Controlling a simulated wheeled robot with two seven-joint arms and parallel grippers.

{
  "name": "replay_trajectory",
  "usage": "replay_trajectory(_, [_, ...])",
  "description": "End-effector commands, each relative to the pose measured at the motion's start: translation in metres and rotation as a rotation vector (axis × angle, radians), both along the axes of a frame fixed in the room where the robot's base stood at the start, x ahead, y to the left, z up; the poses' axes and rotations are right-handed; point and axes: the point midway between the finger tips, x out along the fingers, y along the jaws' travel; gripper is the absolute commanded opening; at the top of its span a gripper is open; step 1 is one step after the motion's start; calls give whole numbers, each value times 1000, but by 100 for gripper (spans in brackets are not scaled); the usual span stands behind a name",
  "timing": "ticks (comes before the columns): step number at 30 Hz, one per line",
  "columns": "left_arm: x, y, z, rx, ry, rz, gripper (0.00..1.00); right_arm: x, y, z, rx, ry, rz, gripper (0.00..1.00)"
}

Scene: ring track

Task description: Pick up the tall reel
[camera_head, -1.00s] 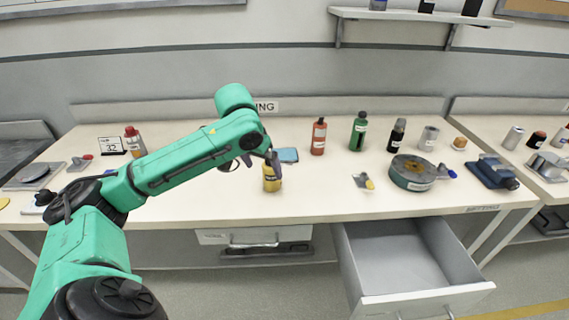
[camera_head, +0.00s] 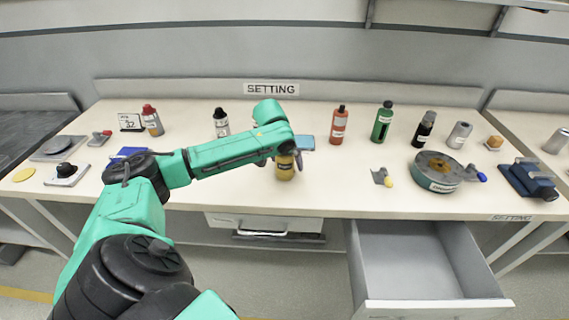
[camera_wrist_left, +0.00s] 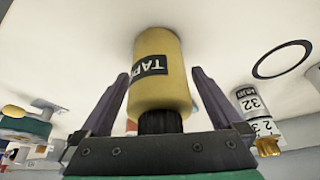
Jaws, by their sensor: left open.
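The tall reel appears to be the yellow upright cylinder (camera_head: 284,172) near the front middle of the bench. In the left wrist view it (camera_wrist_left: 157,65) shows a black label reading "TAP" and a dark ribbed end. My left gripper (camera_head: 287,155) is at the yellow cylinder and partly hides it in the head view. In the left wrist view its two fingers (camera_wrist_left: 160,78) are open, one on each side of the cylinder, with gaps showing. My right gripper is not in view.
A blue flat item (camera_head: 305,143) lies just behind the cylinder. A white bottle (camera_head: 221,123), red bottle (camera_head: 339,126) and green bottle (camera_head: 383,122) stand farther back. A round green tin (camera_head: 436,172) sits to the right. An open drawer (camera_head: 425,255) juts out below the bench.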

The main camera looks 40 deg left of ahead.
Motion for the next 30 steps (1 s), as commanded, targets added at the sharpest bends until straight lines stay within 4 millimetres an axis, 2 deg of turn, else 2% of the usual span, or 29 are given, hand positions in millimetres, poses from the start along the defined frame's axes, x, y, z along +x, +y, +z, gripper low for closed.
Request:
replay_trajectory(4, [0, 0, 0, 0, -1, 0, 100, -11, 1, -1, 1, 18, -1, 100])
replay_trajectory(5, [0, 0, 0, 0, -1, 0, 92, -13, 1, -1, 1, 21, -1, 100])
replay_trajectory(9, [0, 0, 1, 0, -1, 0, 39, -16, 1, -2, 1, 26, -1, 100])
replay_trajectory(12, [0, 0, 1, 0, -1, 0, 4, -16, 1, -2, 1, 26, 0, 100])
replay_trajectory(19, [0, 0, 2, 0, -2, 0, 4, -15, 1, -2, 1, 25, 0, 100])
replay_trajectory(23, [1, 0, 11, 2, -4, 0, 4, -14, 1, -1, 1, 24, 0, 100])
replay_trajectory(26, [1, 0, 27, 0, -6, 0, 4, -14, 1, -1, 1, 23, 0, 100])
replay_trajectory(30, [2, 0, 69, 0, -10, 0, 4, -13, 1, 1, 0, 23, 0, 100])
